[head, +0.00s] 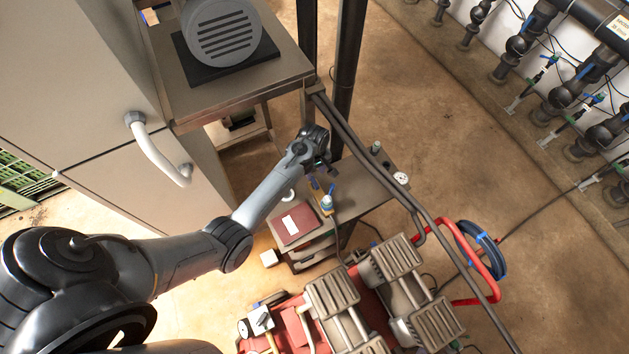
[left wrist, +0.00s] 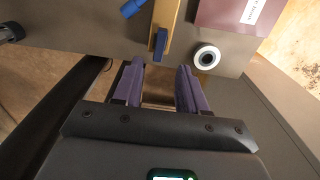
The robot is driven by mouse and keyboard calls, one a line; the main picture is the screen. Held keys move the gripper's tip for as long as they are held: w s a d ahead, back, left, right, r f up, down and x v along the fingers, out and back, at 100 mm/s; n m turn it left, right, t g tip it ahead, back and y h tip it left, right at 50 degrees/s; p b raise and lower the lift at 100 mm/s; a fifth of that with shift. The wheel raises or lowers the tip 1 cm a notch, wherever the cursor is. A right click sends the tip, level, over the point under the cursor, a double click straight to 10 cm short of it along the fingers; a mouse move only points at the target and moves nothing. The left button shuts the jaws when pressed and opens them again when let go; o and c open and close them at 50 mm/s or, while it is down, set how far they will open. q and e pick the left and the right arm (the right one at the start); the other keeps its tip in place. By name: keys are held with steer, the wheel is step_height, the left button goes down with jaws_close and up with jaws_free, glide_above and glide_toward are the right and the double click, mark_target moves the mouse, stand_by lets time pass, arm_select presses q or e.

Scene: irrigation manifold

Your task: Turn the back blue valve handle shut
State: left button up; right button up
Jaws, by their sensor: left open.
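In the left wrist view, a small blue handle (left wrist: 160,43) sits at the near end of a yellow-tan bar (left wrist: 168,18) on a grey bench top. A second blue piece (left wrist: 131,9) lies up and to its left, cut by the picture edge. I cannot tell for certain which is the back valve handle. My left gripper (left wrist: 159,70) is open and empty, its two purple fingers just short of the first blue handle and either side of its line. In the head view the left gripper (head: 322,171) is over the small bench, partly hiding the blue pieces. My right gripper is out of view.
A maroon book (head: 297,225) and a white ring (head: 288,195) lie on the bench (head: 362,190), near a blue-topped bottle (head: 327,204). A gauge (head: 401,179) sits at its right. Dark pipes and red machinery (head: 290,325) stand close by.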

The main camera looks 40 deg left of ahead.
mark_target(315, 182)
arm_select(q)
step_height(315, 182, down, 8)
steer(key=shift+r+b, duration=0.15)
steer(key=shift+b, duration=0.9)
jaws_close()
